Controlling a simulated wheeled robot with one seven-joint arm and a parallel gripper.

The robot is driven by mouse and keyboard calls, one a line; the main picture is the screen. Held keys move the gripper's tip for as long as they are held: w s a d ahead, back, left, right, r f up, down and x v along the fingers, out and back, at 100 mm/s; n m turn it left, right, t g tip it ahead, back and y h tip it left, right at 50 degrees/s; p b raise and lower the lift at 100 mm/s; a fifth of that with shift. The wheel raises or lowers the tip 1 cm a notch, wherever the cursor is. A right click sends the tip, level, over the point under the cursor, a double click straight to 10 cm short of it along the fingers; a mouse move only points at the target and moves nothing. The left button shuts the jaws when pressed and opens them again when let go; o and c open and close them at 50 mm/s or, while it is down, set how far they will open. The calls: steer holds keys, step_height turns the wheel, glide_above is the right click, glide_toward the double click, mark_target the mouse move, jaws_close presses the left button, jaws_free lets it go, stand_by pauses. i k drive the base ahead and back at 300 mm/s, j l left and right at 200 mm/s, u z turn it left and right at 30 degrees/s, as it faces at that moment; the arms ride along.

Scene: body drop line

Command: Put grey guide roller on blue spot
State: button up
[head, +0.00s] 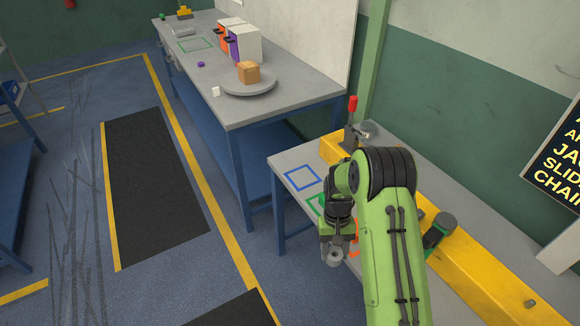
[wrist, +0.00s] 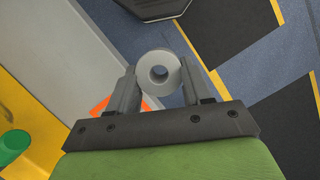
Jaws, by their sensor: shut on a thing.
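The grey guide roller (wrist: 160,91) is a short ring with a round hole, seen end-on in the wrist view. My gripper (wrist: 159,74) is shut on it, one finger on each side. In the head view the roller (head: 334,258) shows below my gripper (head: 335,246), in the air near the left edge of the near bench. The blue spot (head: 292,171) is a blue square outline on the far left part of that bench. It looks empty, and the roller is apart from it, nearer to me.
A green outline (head: 316,203) and an orange mark (head: 354,252) lie on the near bench, partly hidden by my arm. A yellow fixture (head: 333,149) with a red-handled clamp stands behind the blue spot. A yellow beam (head: 485,280) runs along the right. A longer bench (head: 300,92) stands beyond.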

mark_target(301, 178)
steer(key=i+j, duration=2)
